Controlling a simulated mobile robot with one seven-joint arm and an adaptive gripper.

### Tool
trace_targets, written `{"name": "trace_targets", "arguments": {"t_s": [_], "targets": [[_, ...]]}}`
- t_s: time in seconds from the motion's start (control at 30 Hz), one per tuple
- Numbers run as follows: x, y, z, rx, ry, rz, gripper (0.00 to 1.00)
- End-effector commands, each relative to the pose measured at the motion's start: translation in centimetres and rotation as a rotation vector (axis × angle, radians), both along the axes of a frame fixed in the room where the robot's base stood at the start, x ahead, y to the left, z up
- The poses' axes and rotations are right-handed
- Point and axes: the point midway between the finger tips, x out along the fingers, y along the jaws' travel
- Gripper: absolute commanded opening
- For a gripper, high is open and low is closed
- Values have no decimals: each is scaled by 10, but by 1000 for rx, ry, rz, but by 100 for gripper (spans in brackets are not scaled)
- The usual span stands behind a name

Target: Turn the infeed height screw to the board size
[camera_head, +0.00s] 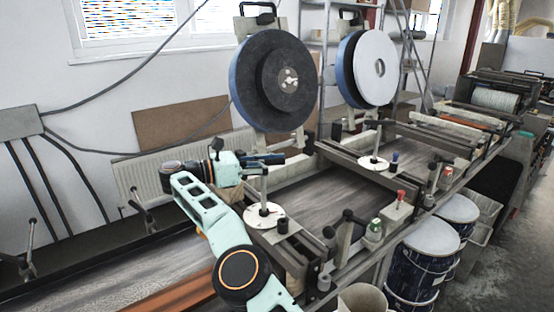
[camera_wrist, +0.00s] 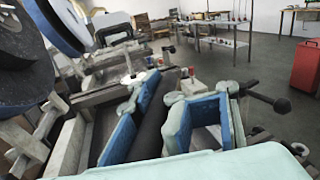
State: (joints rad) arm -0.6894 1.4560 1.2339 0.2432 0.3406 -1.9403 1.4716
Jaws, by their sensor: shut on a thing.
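The infeed height screw (camera_head: 264,190) stands upright on the near crossbar of the conveyor, with a round white disc (camera_head: 257,217) at its foot. My gripper (camera_head: 266,158) is at the top of this screw, reaching in from the left. In the wrist view its two blue-padded fingers (camera_wrist: 157,120) lie either side of a dark rounded piece (camera_wrist: 153,124), which looks like the screw's handle. The gripper is shut on it. The fingers hide most of the screw's top. I cannot read any marks on the disc.
A second screw with a white disc (camera_head: 373,163) stands farther along the conveyor. Large black and blue wheels (camera_head: 275,80) rise behind my gripper. Blue drums (camera_head: 428,255) stand on the floor at right.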

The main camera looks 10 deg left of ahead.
Motion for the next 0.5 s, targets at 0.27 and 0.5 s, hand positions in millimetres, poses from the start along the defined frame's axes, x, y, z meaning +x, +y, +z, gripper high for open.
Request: {"name": "trace_targets", "arguments": {"t_s": [0.27, 0.5], "targets": [[0, 0, -1, 0, 2, 0, 32], [0, 0, 0, 0, 1, -1, 32]]}}
